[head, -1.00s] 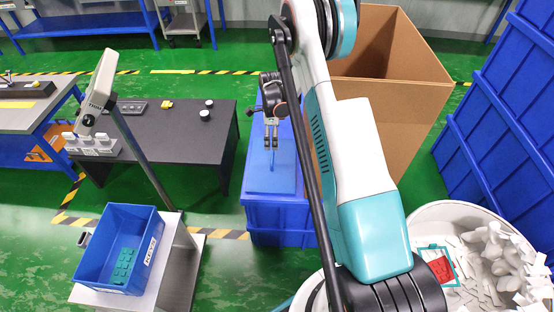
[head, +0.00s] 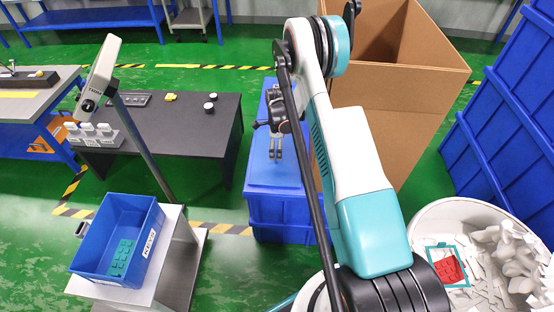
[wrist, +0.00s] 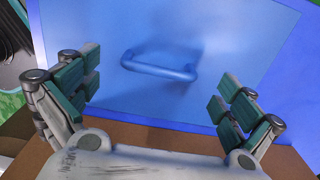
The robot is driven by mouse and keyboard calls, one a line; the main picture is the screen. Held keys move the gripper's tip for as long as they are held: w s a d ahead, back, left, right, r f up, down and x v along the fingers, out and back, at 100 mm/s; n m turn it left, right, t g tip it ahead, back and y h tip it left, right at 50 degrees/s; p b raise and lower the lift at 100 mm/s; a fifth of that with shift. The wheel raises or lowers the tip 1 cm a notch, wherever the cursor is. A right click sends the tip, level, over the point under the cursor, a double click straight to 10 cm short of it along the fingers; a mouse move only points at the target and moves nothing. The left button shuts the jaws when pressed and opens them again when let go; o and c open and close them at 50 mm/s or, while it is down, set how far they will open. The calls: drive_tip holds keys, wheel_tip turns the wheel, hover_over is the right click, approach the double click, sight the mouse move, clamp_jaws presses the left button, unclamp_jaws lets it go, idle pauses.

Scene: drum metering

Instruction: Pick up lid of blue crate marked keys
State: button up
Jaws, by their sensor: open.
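A flat blue lid (head: 262,174) with a blue bar handle lies on top of a large blue crate (head: 280,215) in the middle of the head view. In the wrist view the lid (wrist: 110,100) fills most of the picture, and its handle (wrist: 160,68) stands ahead, between the two fingers and beyond them. My gripper (head: 275,157) is open and empty above the lid, pointing down; in the wrist view its green-padded fingers (wrist: 158,95) are wide apart and do not appear to touch the handle. My arm hides part of the large crate's right side.
A small open blue bin (head: 88,240) with a label and green pieces inside stands on a scale at lower left. A dark table (head: 165,130) is to the left. A tall cardboard box (head: 420,100) stands behind right. A white drum (head: 415,225) with scraps is at lower right.

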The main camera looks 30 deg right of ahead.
wheel_tip(320, 180, down, 3)
drive_tip(key=shift+r+b, duration=0.1)
drive_tip(key=shift+b, duration=0.3)
drive_tip(key=shift+r, duration=0.1)
drive_tip(key=shift+c, duration=0.2)
drive_tip(key=c, duration=1.4)
